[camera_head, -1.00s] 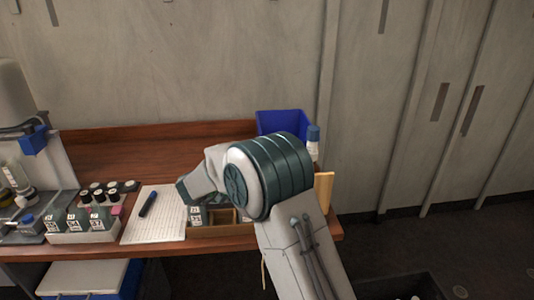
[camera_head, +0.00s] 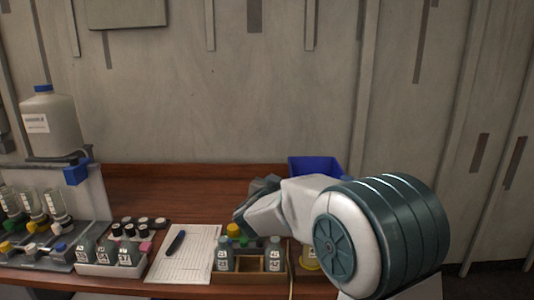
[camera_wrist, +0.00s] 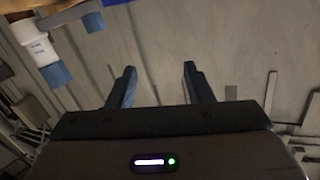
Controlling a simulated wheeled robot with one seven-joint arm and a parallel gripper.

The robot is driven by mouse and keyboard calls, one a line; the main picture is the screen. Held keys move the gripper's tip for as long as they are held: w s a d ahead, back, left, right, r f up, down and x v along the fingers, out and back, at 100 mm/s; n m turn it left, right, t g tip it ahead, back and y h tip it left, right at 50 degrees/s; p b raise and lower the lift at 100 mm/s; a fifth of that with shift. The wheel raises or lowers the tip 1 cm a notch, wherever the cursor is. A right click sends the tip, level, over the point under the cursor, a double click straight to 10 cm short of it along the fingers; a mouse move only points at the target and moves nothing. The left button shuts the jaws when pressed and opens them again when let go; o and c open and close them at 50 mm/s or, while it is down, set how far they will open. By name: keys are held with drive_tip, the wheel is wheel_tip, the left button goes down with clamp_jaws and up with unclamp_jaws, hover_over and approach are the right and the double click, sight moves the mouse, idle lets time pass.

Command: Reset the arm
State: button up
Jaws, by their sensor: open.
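My gripper (camera_wrist: 158,80) shows in the wrist view with its two dark fingers apart and nothing between them. Behind the fingers there is only the grey wall panelling. In the head view my arm reaches in from the lower right, with its wrist bent to the left above the wooden bench (camera_head: 150,185). The fingertips cannot be made out clearly there. The arm hides part of the bench's right end.
Below the wrist stands a wooden tray (camera_head: 250,279) with several bottles. To its left are a paper sheet (camera_head: 190,262) with a pen (camera_head: 176,243) and a white rack (camera_head: 108,268) of bottles. A blue bin (camera_head: 316,166) stands behind the arm. A large jug (camera_head: 50,125) stands left.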

drive_tip(key=s+d+f+n+g+y, duration=0.1)
drive_tip(key=s+d+f+g+y, duration=0.1)
drive_tip(key=s, duration=1)
drive_tip(key=s+d+f+n+g+y, duration=0.1)
drive_tip(key=s+d+f+g, duration=0.4)
drive_tip(key=s, duration=0.8)
drive_tip(key=s+d+f+n+g+y, duration=0.2)
drive_tip(key=s+g, duration=0.4)
drive_tip(key=s, duration=0.7)
drive_tip(key=shift+d+f+n+y, duration=0.3)
drive_tip(key=shift+d+f+n, duration=0.4)
drive_tip(key=shift+d+f, duration=0.25)
